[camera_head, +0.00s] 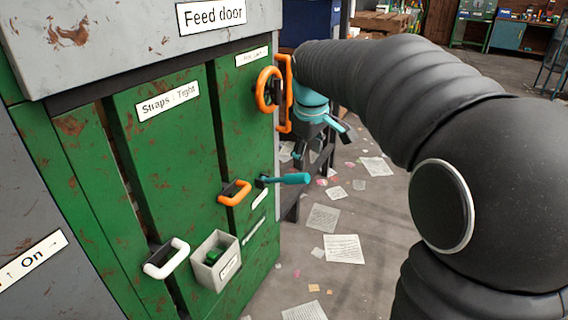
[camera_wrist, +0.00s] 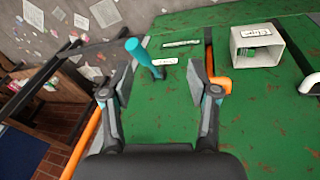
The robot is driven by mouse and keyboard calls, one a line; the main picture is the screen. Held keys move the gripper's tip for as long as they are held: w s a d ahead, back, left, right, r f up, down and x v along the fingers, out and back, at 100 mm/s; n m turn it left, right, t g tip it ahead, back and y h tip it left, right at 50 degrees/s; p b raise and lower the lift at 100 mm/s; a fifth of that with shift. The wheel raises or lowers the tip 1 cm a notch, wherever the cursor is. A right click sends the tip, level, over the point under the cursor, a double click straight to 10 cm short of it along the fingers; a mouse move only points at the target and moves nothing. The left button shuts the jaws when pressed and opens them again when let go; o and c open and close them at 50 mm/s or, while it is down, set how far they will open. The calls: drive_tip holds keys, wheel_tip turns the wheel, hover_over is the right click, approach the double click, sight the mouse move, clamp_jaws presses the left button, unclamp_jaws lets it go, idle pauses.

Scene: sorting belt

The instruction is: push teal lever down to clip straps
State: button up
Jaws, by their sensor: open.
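The teal lever (camera_head: 287,179) sticks out sideways from the right part of the green cabinet front, beside a small white label. In the wrist view the lever (camera_wrist: 136,50) stands ahead of my open fingers, nearer the left one, with its base at the green panel. My gripper (camera_head: 320,142) is open and points downward, above and slightly right of the lever in the head view. In the wrist view the fingers of my gripper (camera_wrist: 160,78) are spread apart with nothing held between them. I cannot tell any contact with the lever.
An orange wheel (camera_head: 266,90) and orange bar handle (camera_head: 287,112) are on the panel beside my arm. A lower orange handle (camera_head: 233,192), white handle (camera_head: 165,259) and pale box (camera_head: 203,259) also project from it. Papers litter the floor; a dark frame stands behind.

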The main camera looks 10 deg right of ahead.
sight(296, 174)
drive_tip(key=w+a+f+n+g, duration=0.1)
drive_tip(key=w+f+n, duration=0.3)
drive_tip(key=w, duration=0.8)
drive_tip(key=f, duration=0.4)
drive_tip(key=w+d+f, duration=0.1)
drive_tip(key=f, duration=0.4)
drive_tip(key=w+f, duration=0.1)
drive_tip(key=f, duration=0.3)
drive_tip(key=shift+w+d+f, duration=0.1)
drive_tip(key=shift+d+f, duration=0.05)
drive_tip(key=shift+f, duration=0.05)
